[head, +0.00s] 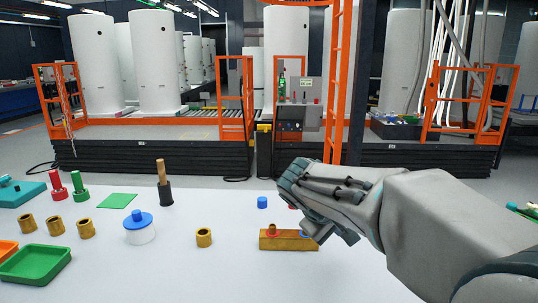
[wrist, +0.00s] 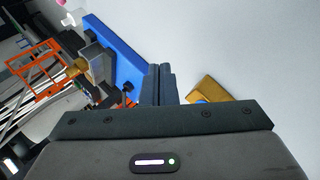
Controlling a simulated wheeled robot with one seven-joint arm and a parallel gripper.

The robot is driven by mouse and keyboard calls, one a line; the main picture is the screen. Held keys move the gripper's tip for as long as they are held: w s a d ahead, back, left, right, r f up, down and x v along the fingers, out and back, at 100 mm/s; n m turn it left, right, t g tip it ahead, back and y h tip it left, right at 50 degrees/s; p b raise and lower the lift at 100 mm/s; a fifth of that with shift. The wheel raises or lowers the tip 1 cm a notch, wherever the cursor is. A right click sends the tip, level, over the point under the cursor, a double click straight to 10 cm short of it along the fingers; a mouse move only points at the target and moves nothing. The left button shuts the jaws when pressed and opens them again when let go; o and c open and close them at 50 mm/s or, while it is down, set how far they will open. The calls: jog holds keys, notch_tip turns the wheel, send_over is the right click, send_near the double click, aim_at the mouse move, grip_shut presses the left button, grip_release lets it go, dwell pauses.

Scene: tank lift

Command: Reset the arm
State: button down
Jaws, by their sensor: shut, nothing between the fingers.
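My gripper shows in the wrist view (wrist: 159,72) with its two dark fingers together and nothing between them. In the head view my arm reaches in from the right over the white table (head: 200,275). Its end hangs above and beside a brass-coloured block (head: 275,243). Part of that block is hidden behind my arm. The block also shows in the wrist view (wrist: 208,88), to the right of the fingers and apart from them, with a bit of blue on it.
A blue-lidded white jar (head: 139,228), brass cylinders (head: 204,237), a green tray (head: 36,264) and a dark wooden-handled tool (head: 164,184) stand on the table's left half. A small blue cap (head: 262,202) lies near my arm. The front middle is clear.

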jog(key=s+r+m+g+y+p, duration=0.1)
jog(key=s+m+y+p, duration=0.2)
jog(key=s+p, duration=0.3)
jog(key=s+r+m+g+y+p, duration=0.1)
jog(key=s+p, duration=0.5)
jog(key=s, duration=0.8)
jog(key=shift+a+r+m+g+y, duration=0.3)
jog(key=shift+a+r+m+y, duration=0.1)
jog(key=shift+r+m+y, duration=0.55)
